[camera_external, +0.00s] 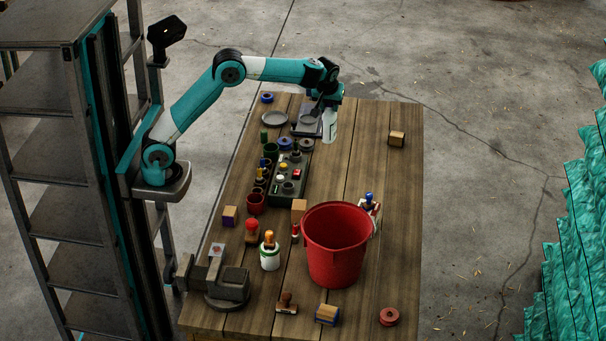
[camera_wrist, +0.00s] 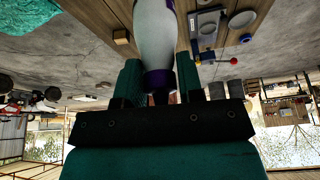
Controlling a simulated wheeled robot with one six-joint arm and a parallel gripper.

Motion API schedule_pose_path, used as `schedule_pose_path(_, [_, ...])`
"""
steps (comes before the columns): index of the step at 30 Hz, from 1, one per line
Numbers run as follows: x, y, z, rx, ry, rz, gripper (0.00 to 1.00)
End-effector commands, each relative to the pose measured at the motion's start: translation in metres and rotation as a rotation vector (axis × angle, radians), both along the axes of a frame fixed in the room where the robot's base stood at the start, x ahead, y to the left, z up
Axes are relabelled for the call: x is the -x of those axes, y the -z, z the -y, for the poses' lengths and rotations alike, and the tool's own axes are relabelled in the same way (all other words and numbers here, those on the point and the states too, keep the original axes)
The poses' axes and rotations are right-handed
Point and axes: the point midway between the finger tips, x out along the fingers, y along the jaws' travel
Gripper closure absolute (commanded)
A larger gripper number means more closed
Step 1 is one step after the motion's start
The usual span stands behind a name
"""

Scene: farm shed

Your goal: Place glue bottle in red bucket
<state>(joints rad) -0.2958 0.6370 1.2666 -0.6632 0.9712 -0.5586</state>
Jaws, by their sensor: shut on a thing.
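The glue bottle is white, with a purple band at its neck. It hangs below my gripper (camera_external: 326,106) at the far part of the table in the external view (camera_external: 330,128). In the wrist view the bottle (camera_wrist: 155,38) stands between the two teal fingers of my gripper (camera_wrist: 158,80), which is shut on it near the purple cap. I cannot tell how far its base is above the table. The red bucket (camera_external: 335,262) stands upright on the near right part of the table, open at the top, well apart from the bottle.
The wooden table (camera_external: 371,135) holds a dark tray (camera_external: 289,196) of small items left of the bucket. A white-and-green container (camera_external: 270,258), a vise (camera_external: 228,286) and stamps stand nearby. A small wooden block (camera_external: 397,138) lies at the right. The right strip is mostly clear.

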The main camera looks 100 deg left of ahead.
Motion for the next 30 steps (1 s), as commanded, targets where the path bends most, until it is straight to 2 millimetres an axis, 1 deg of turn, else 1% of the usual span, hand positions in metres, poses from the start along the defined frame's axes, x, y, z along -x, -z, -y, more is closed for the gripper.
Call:
schedule_pose_path(1, [-0.008, -0.005, 0.014, 0.002, 0.051, 0.003, 1.00])
schedule_pose_path(2, [-0.013, -0.008, 0.023, 0.004, 0.090, 0.003, 1.00])
schedule_pose_path(5, [-0.033, -0.019, 0.064, 0.011, 0.253, 0.002, 1.00])
schedule_pose_path(6, [-0.042, -0.024, 0.084, 0.014, 0.332, 0.002, 1.00])
schedule_pose_path(8, [-0.053, -0.031, 0.116, 0.016, 0.454, 0.001, 1.00])
schedule_pose_path(9, [-0.059, -0.037, 0.138, 0.017, 0.536, 0.001, 1.00])
schedule_pose_path(11, [-0.067, -0.045, 0.170, 0.016, 0.659, -0.001, 1.00])
schedule_pose_path(12, [-0.070, -0.050, 0.192, 0.016, 0.740, -0.002, 1.00])
schedule_pose_path(14, [-0.074, -0.057, 0.224, 0.013, 0.855, -0.002, 1.00])
schedule_pose_path(15, [-0.076, -0.062, 0.243, 0.010, 0.928, -0.001, 1.00])
schedule_pose_path(18, [-0.076, -0.072, 0.285, 0.004, 1.082, -0.002, 1.00])
schedule_pose_path(21, [-0.074, -0.079, 0.316, -0.003, 1.198, -0.001, 1.00])
schedule_pose_path(24, [-0.072, -0.084, 0.335, -0.008, 1.270, 0.000, 1.00])
schedule_pose_path(27, [-0.071, -0.080, 0.344, -0.010, 1.304, -0.004, 1.00])
schedule_pose_path(29, [-0.071, -0.072, 0.346, -0.010, 1.311, -0.005, 1.00])
schedule_pose_path(30, [-0.070, -0.063, 0.346, -0.009, 1.312, -0.007, 1.00])
